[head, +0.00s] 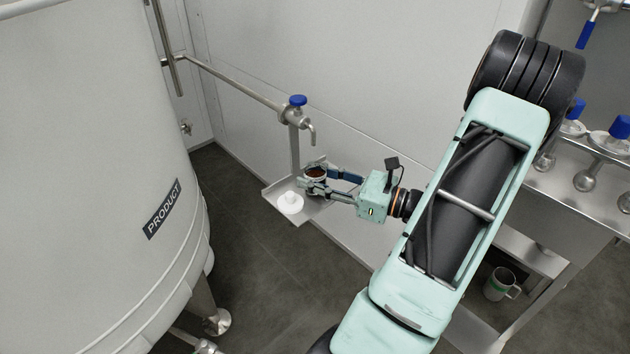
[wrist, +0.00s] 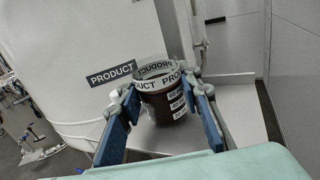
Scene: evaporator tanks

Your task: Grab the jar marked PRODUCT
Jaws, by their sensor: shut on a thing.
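The jar marked PRODUCT (wrist: 165,103) is dark brown, with a pale band around its top bearing the word PRODUCT and small labels on its side. It stands upright on a small metal shelf (wrist: 240,112). In the head view the jar (head: 315,172) is partly hidden by my gripper (head: 322,185), and its open top shows brown contents. My gripper (wrist: 165,115) has its two blue-padded fingers on either side of the jar, shut on it. I cannot tell whether the jar's base touches the shelf.
A white lid-like piece with a knob (head: 290,202) lies on the shelf beside the jar. A tap with a blue handle (head: 298,101) stands just behind it. A large tank labelled PRODUCT (head: 120,180) is at left. A cup (head: 500,284) stands low at right.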

